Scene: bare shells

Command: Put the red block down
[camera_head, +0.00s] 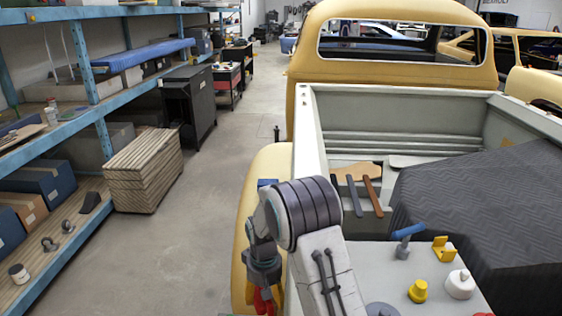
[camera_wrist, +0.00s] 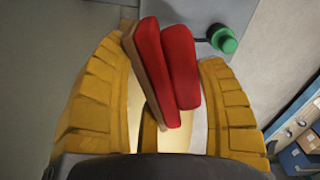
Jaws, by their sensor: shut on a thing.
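My gripper (camera_wrist: 162,55) has two yellow ribbed fingers, one on each side of the red block (camera_wrist: 180,65) in the wrist view. The block shows as two long rounded red parts side by side, with a thin brown strip along the left one. It is tilted in the grip, and its near end lies between the fingers. In the head view my gripper (camera_head: 262,299) hangs low beside the truck's yellow fender, with a bit of red showing at it. Most of the block is hidden there by my arm.
A grey surface (camera_head: 452,301) at the truck bed's rear holds a yellow knob (camera_head: 418,291), a white knob (camera_head: 460,284) and a blue-handled tool (camera_head: 407,232). A dark quilted cover (camera_head: 480,200) fills the bed's right. Blue shelving (camera_head: 85,62) stands left; the aisle floor (camera_head: 225,180) is clear.

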